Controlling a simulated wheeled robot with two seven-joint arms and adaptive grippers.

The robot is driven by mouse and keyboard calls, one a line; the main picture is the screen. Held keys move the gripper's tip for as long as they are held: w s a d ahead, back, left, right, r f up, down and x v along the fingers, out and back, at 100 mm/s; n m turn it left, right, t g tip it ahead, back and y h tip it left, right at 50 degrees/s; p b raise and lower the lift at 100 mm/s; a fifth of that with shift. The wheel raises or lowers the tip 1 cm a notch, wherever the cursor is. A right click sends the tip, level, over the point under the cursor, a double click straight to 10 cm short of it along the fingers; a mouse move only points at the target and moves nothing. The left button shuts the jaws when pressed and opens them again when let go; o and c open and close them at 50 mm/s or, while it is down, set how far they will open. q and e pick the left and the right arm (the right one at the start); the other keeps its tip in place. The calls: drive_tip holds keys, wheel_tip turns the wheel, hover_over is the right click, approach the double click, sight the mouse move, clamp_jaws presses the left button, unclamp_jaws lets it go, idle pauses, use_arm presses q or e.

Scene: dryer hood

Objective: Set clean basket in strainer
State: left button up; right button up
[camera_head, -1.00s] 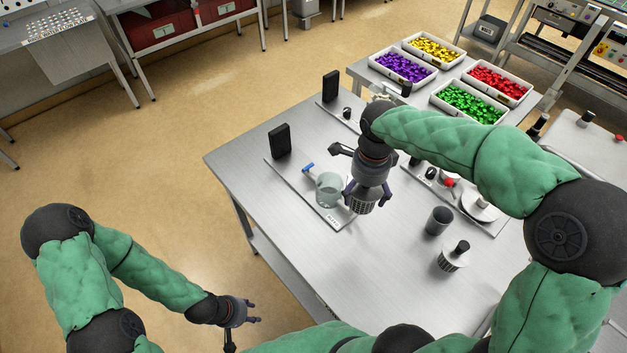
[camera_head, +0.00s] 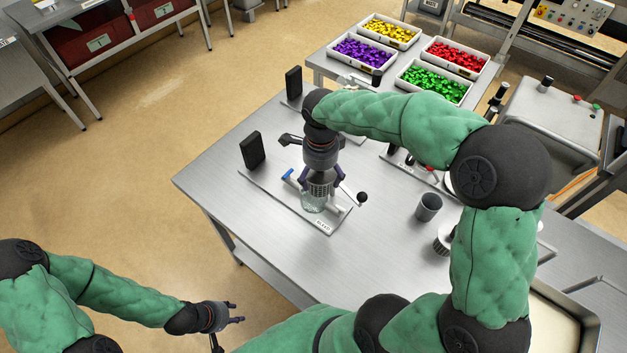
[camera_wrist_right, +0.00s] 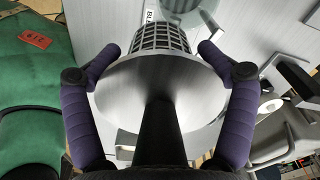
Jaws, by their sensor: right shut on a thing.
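In the right wrist view the basket (camera_wrist_right: 160,38) points away, below a wide metal flange with a black handle between my fingers. The strainer (camera_head: 312,204), a clear glass-like cup, stands on a labelled plate on the table. The basket is over the strainer and overlaps it in the picture; how far down it sits is hard to tell. My left gripper (camera_head: 232,322) is open and empty, off the table at lower left.
The metal table (camera_head: 250,205) is bare at its left and front. A grey cup (camera_head: 428,207) stands to the right, with another slotted basket (camera_head: 442,240) partly behind my arm. Trays of coloured pieces (camera_head: 433,84) stand behind.

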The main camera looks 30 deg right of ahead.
drive_tip(key=w+d+f, duration=0.1)
drive_tip(key=w+f, duration=0.4)
drive_tip(key=f, duration=0.4)
drive_tip(key=shift+d+b, duration=0.15)
drive_tip(key=shift+b, duration=0.25)
drive_tip(key=shift+w+f+b, duration=0.1)
drive_tip(key=shift+f+b, duration=0.3)
drive_tip(key=shift+f, duration=0.1)
drive_tip(key=shift+f, duration=0.15)
drive_tip(key=o, duration=1.1)
